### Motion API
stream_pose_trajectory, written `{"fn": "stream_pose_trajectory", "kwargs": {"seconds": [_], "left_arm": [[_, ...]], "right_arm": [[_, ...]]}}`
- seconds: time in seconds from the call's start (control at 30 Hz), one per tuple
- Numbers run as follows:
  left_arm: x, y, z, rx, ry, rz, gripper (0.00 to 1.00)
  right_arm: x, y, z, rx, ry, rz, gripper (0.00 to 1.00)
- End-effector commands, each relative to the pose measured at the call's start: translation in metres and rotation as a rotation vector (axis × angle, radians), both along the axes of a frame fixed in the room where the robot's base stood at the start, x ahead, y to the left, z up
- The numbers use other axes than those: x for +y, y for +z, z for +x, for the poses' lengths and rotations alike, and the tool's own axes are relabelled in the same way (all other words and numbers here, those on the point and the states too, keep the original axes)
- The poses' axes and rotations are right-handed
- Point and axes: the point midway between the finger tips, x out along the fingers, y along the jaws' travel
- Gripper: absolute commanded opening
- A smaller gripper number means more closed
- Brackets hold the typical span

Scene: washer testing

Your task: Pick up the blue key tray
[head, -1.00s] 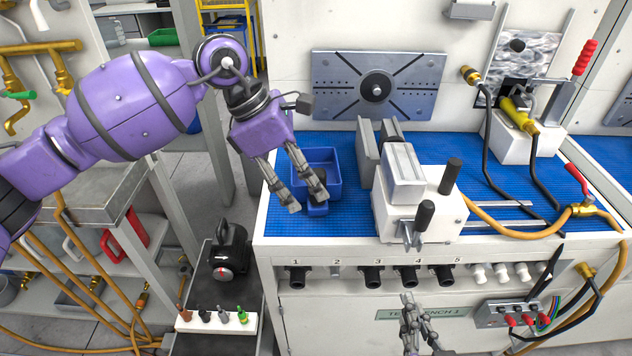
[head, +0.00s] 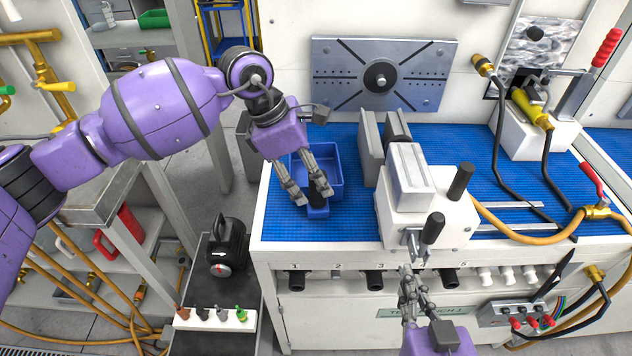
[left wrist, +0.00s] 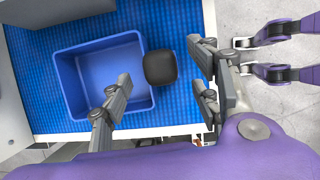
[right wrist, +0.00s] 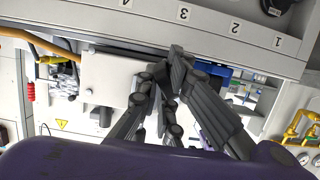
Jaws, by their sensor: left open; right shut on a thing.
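The blue key tray (head: 335,162) sits on the blue mat near the bench's front left corner. It also shows in the left wrist view (left wrist: 72,88). A dark block (left wrist: 160,67) is at one side of the tray. My left gripper (head: 313,195) is open over that side. In the left wrist view one finger overlaps the tray and the other is outside it, with the block between them. Contact with the tray cannot be told. My right gripper (head: 407,275) is shut in front of the bench, below the clamp device; what lies between its fingers cannot be made out.
A white clamp device (head: 425,212) with black knobs stands right of the tray. A grey plate fixture (head: 369,150) stands between them. A hose (head: 530,230) crosses the mat further right. Numbered black ports (head: 375,281) line the bench front. A black case (head: 228,242) stands on the left.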

Motion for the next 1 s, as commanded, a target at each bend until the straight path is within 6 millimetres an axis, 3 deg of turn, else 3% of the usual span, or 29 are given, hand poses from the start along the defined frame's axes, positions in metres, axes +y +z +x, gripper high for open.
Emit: {"fn": "stream_pose_trajectory", "kwargs": {"seconds": [0.3,0.53,0.9,1.0], "left_arm": [[-0.016,-0.039,0.001,0.001,0.0,0.0,0.56],[-0.017,-0.042,0.001,0.001,0.0,0.0,0.55],[-0.017,-0.042,0.001,0.0,0.0,0.0,0.06],[-0.017,-0.041,0.001,0.0,0.0,0.0,0.0]], "right_arm": [[0.0,0.012,0.002,-0.014,0.0,0.0,0.0],[0.0,0.012,0.002,-0.014,0.0,0.0,0.0],[0.0,0.012,0.002,-0.014,0.0,0.0,0.0],[0.0,0.012,0.002,-0.014,0.0,0.0,0.0]]}}
